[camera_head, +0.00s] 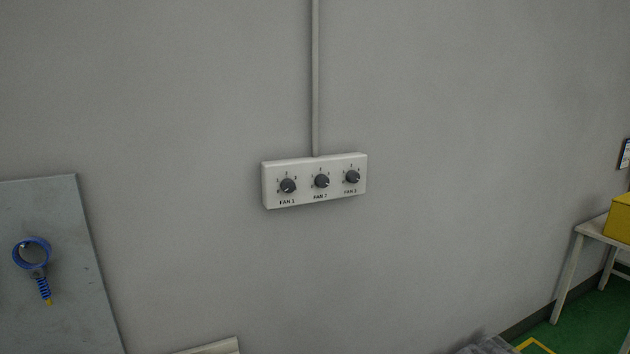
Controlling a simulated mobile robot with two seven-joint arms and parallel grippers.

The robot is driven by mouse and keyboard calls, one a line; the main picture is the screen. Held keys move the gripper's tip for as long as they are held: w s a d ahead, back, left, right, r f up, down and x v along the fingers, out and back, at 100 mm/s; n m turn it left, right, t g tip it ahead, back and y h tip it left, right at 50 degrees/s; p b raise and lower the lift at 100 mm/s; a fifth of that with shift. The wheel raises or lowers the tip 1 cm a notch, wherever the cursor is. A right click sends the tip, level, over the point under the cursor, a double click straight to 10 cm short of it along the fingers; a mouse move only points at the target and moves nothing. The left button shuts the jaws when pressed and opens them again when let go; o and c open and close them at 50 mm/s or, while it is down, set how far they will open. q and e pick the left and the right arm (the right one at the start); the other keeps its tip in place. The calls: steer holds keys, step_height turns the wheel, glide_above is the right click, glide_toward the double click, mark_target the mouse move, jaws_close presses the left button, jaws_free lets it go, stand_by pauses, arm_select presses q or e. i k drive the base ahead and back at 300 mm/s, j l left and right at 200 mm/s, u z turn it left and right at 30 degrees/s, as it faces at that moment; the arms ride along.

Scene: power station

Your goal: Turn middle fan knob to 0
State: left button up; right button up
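The middle knob (321,181), labelled FAN 2, sits between the FAN 1 knob (288,186) and the FAN 3 knob (352,177). The scale marks around the knobs are small, and I cannot clearly read which number the middle knob points to. Neither of my grippers is in view.
A conduit (315,80) runs up the wall from the box. A grey panel (60,220) with a blue ring-shaped tool (32,252) is at the left. A table (592,228) with a yellow box (620,218) stands at the right. The wall around the control box is clear.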

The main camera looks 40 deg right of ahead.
mark_target(322, 181)
steer(key=z, duration=1.25)
